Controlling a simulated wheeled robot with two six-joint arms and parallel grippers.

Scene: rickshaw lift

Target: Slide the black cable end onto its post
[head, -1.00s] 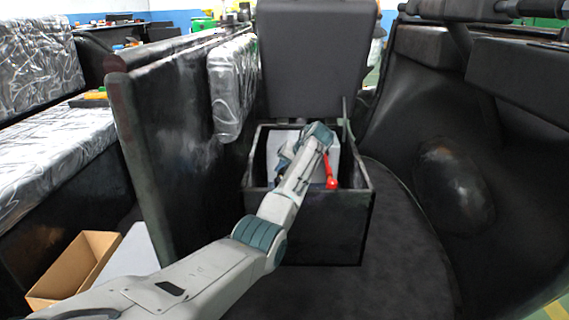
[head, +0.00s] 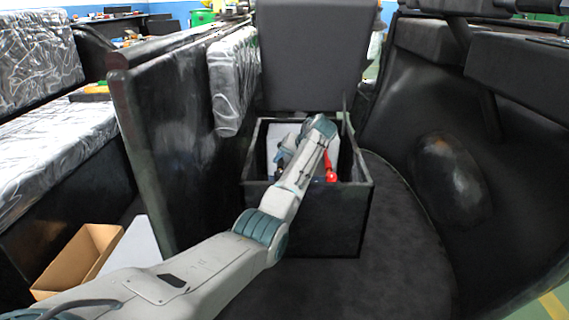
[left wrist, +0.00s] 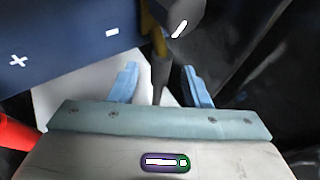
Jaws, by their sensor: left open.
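The black cable end (left wrist: 160,75) shows in the left wrist view as a dark grey piece between my fingers, with a yellowish metal part (left wrist: 151,35) at its far end. My left gripper (left wrist: 160,78) is open, one blue finger on each side of it. A dark cap with a white minus mark (left wrist: 183,18) is just beyond. The dark blue battery (left wrist: 50,40) bears plus and minus marks. I cannot clearly make out the post. In the head view my left wrist reaches into the black box and hides the fingers. My right gripper is out of view.
The open black box (head: 312,222) has raised walls around my wrist, with an upright dark panel (head: 315,55) behind. A red cable part (head: 331,170) is inside at the right; red also shows in the left wrist view (left wrist: 15,135). A cardboard box (head: 75,262) stands at lower left.

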